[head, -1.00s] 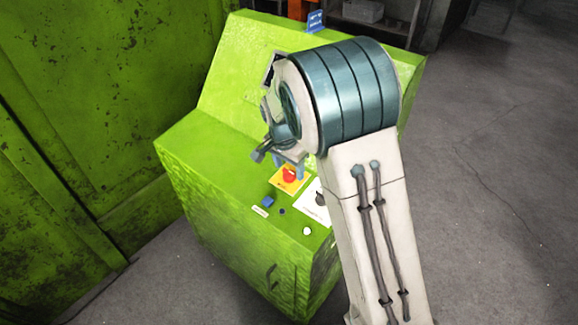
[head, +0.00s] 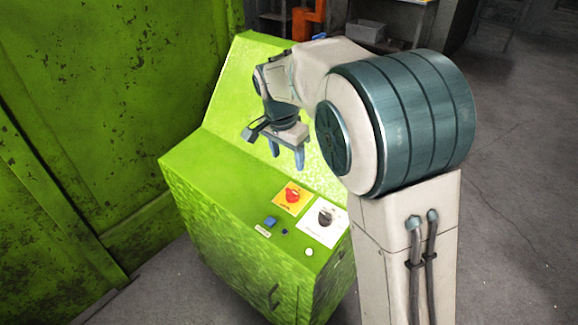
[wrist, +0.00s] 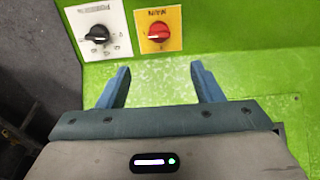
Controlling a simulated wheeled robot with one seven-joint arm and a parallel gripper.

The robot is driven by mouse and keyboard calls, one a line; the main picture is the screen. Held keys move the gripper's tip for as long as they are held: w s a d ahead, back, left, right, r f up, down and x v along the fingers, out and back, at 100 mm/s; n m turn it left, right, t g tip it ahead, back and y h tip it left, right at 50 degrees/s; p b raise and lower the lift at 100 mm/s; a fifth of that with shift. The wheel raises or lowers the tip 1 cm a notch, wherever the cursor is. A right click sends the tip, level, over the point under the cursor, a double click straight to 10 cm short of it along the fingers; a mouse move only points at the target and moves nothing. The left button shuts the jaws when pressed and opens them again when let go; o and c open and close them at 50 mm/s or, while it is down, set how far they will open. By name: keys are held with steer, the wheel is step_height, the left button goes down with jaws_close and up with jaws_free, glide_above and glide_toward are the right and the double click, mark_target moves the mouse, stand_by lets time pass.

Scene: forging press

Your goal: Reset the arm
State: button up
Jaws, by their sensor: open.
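My gripper (head: 286,156) is open and empty, held in the air above the green control cabinet (head: 215,185), close to its sloped back panel. In the wrist view its two blue fingers (wrist: 160,84) are spread apart with only green surface between them. A red rotary switch (head: 292,196) on a yellow plate and a black selector knob (head: 325,217) on a white plate sit on the cabinet top, apart from the fingers. They also show in the wrist view as the red switch (wrist: 158,31) and black knob (wrist: 98,35).
A blue button (head: 270,221) and a white button (head: 309,252) are near the cabinet's front edge. A large worn green machine wall (head: 90,120) stands at the left. A grey bin (head: 367,31) is on a shelf behind. Open concrete floor (head: 520,190) lies at the right.

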steer(key=shift+r, duration=0.45)
